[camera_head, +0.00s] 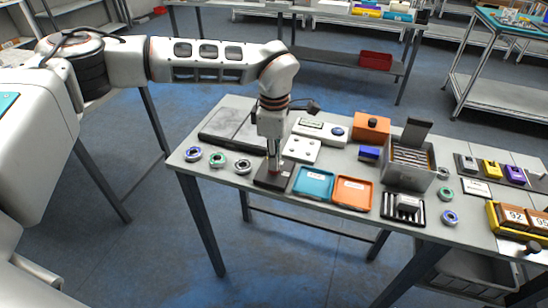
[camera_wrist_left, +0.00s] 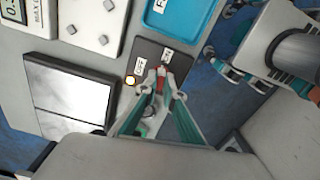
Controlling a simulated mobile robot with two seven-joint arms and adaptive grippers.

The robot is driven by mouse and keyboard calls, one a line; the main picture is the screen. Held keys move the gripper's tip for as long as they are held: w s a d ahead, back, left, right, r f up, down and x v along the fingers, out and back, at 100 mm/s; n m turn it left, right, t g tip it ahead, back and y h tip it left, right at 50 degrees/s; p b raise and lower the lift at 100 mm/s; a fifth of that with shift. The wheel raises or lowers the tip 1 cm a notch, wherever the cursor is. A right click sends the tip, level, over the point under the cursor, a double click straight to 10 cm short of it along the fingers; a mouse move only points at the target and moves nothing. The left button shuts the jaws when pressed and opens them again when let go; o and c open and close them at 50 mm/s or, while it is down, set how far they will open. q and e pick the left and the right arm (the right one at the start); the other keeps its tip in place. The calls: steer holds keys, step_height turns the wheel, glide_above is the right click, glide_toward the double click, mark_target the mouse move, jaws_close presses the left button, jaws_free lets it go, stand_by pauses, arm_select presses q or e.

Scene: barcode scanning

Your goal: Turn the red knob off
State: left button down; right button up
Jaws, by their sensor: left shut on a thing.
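The red knob (camera_wrist_left: 161,79) shows in the left wrist view on a dark base plate (camera_wrist_left: 176,56) with two small white labels. A yellow lamp (camera_wrist_left: 130,80) glows beside it. My left gripper (camera_wrist_left: 163,88) is shut on the red knob, with its fingertips on either side of it. In the head view, my left gripper (camera_head: 273,165) points straight down over the same dark base (camera_head: 265,181) near the table's front edge. The gripper hides part of the base and most of the knob there.
A teal tray (camera_head: 313,183) and an orange tray (camera_head: 352,193) lie right of the base. A white plate (camera_head: 301,149) and a dark flat panel (camera_head: 230,128) lie behind. Several rings, one a green ring (camera_head: 217,159), lie left. A metal box (camera_head: 407,173) stands farther right.

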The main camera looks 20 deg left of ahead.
arm_select(q)
steer(key=n, duration=0.4)
steer(key=shift+p, duration=0.35)
steer(key=n, duration=0.8)
steer(key=shift+n, duration=2)
steer(key=c, duration=2.2)
jaws_free()
steer(key=shift+o, duration=0.2)
steer(key=shift+r, duration=0.1)
step_height(320, 180, up, 12)
